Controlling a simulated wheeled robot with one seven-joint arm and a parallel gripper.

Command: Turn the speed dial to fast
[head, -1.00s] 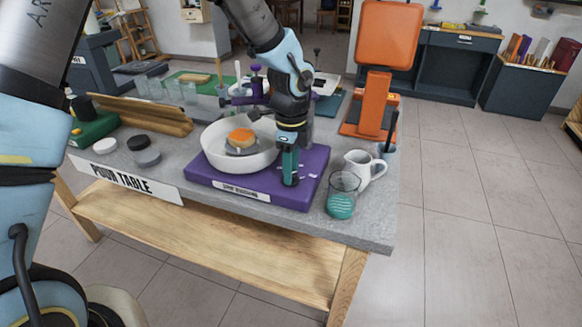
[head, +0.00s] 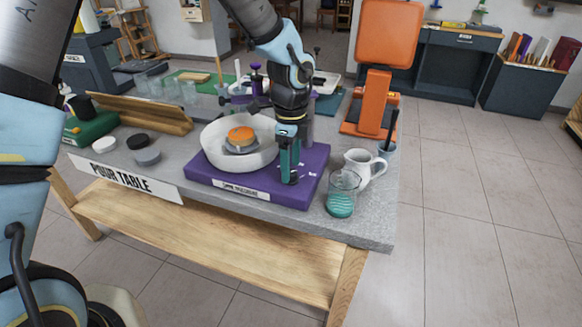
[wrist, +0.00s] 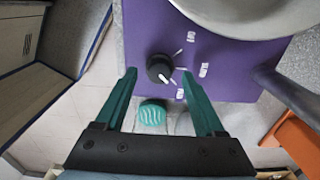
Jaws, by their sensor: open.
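The speed dial (wrist: 159,68) is a round black knob with a white pointer on the purple base (wrist: 232,68). The labels OFF, SLOW and FAST (wrist: 180,92) run beside it. The pointer slants down-right, toward the FAST mark. My gripper (wrist: 159,74) is open, with one teal finger on each side of the dial in the picture; neither visibly touches it. In the head view my gripper (head: 289,180) points down over the right part of the purple base (head: 310,185) and hides the dial. An orange lump (head: 240,134) sits in the white basin (head: 215,150).
A glass of teal liquid (head: 341,205) and a white jug (head: 366,165) stand close right of the base. An orange stand (head: 375,100) rises behind them. The front strip of the table is clear.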

